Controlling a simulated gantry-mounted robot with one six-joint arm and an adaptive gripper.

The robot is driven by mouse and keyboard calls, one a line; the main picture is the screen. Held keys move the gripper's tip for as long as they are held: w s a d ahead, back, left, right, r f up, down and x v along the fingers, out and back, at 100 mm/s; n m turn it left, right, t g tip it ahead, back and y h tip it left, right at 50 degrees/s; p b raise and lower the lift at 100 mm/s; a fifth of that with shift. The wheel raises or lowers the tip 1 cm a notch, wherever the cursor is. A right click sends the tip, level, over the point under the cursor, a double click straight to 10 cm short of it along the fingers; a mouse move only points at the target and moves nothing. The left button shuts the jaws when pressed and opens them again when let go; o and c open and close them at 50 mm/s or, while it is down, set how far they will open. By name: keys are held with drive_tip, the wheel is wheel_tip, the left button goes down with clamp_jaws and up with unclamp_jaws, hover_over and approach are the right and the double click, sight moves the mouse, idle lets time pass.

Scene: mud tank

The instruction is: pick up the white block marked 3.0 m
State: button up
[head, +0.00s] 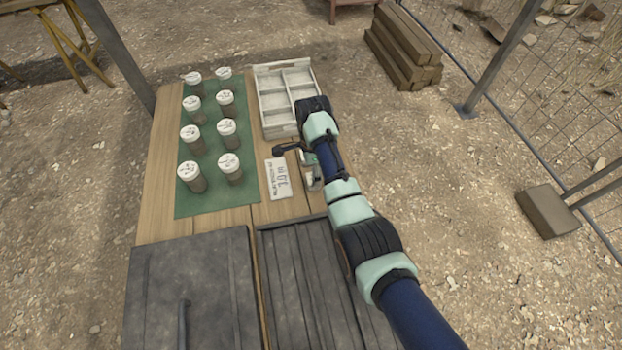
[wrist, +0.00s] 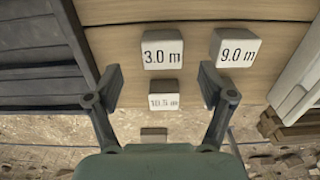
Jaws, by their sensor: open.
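The white block marked 3.0 m (wrist: 162,52) lies on the wooden table in the wrist view, just beyond and between my two fingertips. My gripper (wrist: 160,76) is open, with its fingers spread wide and nothing held. A white block marked 9.0 m (wrist: 238,50) lies to the right of it, apart. Another white block with small, unclear lettering (wrist: 164,101) lies nearer, between the fingers. In the head view my arm covers most of this spot, so the 3.0 m block cannot be made out there.
A white divided tray (head: 257,98) stands at the table's back right. Several capped jars (head: 229,168) stand on a green mat (head: 190,207). A white lettered card (head: 278,178) lies beside the mat. Dark slatted panels (head: 200,270) cover the near end.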

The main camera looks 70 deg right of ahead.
wheel_tip(320, 180, down, 6)
drive_tip(key=b, duration=0.3)
drive_tip(key=shift+d+f, duration=0.15)
drive_tip(key=shift+f, duration=0.05)
drive_tip(key=shift+r, duration=0.1)
drive_tip(key=shift+c, duration=0.5)
drive_tip(key=c, duration=1.1)
drive_tip(key=shift+r, duration=0.1)
wheel_tip(320, 180, up, 20)
drive_tip(key=p, duration=0.9)
